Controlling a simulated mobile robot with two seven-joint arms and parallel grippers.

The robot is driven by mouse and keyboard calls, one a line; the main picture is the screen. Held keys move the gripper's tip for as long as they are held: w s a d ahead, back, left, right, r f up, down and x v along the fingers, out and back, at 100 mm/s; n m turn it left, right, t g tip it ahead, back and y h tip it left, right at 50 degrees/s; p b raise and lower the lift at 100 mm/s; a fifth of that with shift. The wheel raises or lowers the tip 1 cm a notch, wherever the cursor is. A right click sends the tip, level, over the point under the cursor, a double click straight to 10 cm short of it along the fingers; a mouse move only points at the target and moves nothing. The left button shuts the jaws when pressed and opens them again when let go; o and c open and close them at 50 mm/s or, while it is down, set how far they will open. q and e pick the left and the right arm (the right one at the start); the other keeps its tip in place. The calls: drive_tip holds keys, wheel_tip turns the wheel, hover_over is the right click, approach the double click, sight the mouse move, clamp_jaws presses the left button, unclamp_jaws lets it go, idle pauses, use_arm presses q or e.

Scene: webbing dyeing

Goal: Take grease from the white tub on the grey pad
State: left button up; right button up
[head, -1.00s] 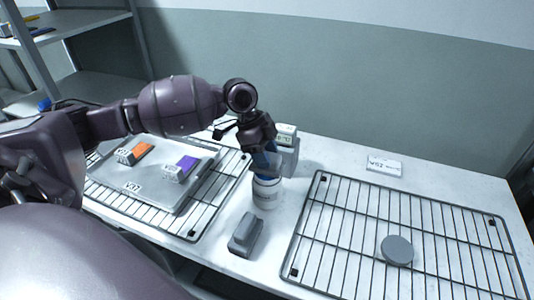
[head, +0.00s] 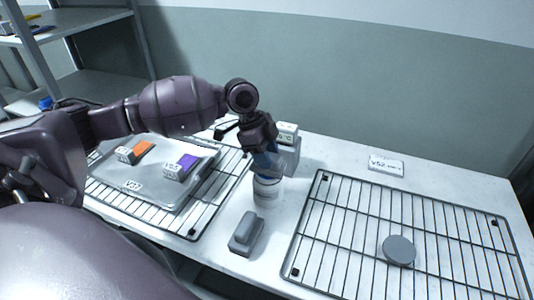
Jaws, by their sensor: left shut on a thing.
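The white tub (head: 267,191) stands upright on the white table, near the middle of the head view, between two wire racks. No grey pad shows clearly under it. My left gripper (head: 263,152) is directly above the tub, pointing down, and is shut on a slim blue thing (head: 264,165). The lower end of the blue thing meets the tub's mouth; I cannot tell whether it is inside. The tub's opening and contents are hidden. A flat round grey disc (head: 398,250) lies on the right rack. My right gripper is not in view.
A grey block-shaped object (head: 246,234) lies in front of the tub. A small grey device with a display (head: 288,140) stands close behind it. The left rack (head: 207,217) bears a grey tray (head: 150,197) with orange and purple blocks. The right rack (head: 340,230) is mostly bare.

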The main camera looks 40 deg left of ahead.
use_arm(q)
drive_tip(key=shift+f, duration=0.1)
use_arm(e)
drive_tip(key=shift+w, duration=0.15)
use_arm(q)
drive_tip(key=shift+f, duration=0.15)
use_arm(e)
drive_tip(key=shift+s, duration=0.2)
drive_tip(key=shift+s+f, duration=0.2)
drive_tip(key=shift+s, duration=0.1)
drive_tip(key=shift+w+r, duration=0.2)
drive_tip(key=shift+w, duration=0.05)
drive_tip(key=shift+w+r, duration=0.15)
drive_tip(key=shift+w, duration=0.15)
use_arm(q)
drive_tip(key=shift+f, duration=0.1)
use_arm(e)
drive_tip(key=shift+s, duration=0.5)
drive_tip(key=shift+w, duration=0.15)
use_arm(q)
drive_tip(key=shift+p, duration=0.3)
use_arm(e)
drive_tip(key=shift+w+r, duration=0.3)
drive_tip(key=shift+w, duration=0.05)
